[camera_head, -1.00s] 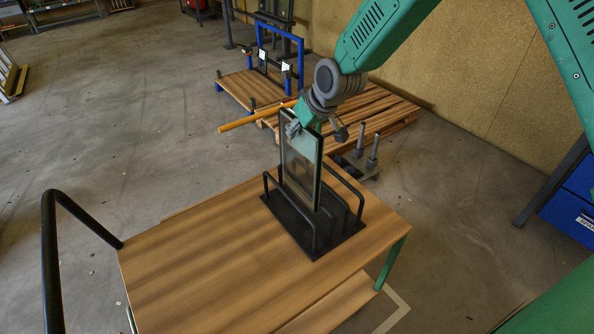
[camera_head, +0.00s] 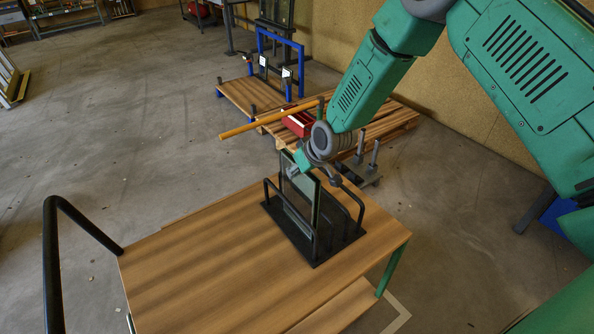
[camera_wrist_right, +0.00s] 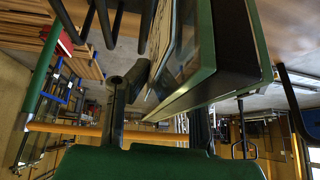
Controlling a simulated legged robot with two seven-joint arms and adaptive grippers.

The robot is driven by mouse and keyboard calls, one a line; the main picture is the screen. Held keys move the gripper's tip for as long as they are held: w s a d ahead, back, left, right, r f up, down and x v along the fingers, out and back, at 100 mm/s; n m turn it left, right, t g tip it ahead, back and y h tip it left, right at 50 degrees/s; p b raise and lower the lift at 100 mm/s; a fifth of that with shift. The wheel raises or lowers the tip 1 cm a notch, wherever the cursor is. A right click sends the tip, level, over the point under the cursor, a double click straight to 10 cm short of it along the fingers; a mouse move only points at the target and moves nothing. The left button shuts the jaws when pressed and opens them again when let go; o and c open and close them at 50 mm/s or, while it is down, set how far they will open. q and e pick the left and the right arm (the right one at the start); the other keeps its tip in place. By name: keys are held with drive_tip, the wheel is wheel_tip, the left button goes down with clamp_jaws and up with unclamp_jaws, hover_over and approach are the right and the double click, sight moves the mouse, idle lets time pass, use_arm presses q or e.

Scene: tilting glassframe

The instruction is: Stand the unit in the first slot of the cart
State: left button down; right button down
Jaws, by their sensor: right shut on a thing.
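The unit (camera_head: 299,197), a dark-edged double glass pane, stands roughly upright between the black hoops of the rack (camera_head: 317,256) on the wooden-topped cart (camera_head: 210,265). Its lower edge is low among the hoops; I cannot tell whether it touches the rack base. My right gripper (camera_head: 300,166) is shut on the unit's upper edge. In the right wrist view the unit (camera_wrist_right: 205,55) shows close up, with the gripper's dark fingers (camera_wrist_right: 160,100) at it. Which slot it is in is partly hidden by the hoops and glass. My left gripper is not in view.
A black handle (camera_head: 50,230) rises at the cart's left end. Behind the cart are wooden pallets (camera_head: 385,118), a red object (camera_head: 298,122), a yellow bar (camera_head: 250,127) and a blue frame (camera_head: 281,45). The cart top left of the rack is bare.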

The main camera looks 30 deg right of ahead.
drive_tip(key=c, duration=1.6)
unclamp_jaws()
drive_tip(key=shift+a, duration=0.25)
drive_tip(key=shift+o, duration=0.9)
drive_tip(key=shift+a+r, duration=0.2)
drive_tip(key=shift+a, duration=0.35)
wheel_tip(320, 180, up, 9)
hover_over(313, 176)
drive_tip(key=shift+w+a+r, duration=0.2)
drive_tip(key=shift+w+a, duration=0.05)
drive_tip(key=shift+a, duration=0.2)
drive_tip(key=shift+s+d+r, duration=0.2)
drive_tip(key=shift+s+r, duration=0.05)
drive_tip(key=shift+d+f, duration=0.1)
drive_tip(key=shift+d, duration=0.3)
drive_tip(key=shift+a, duration=0.1)
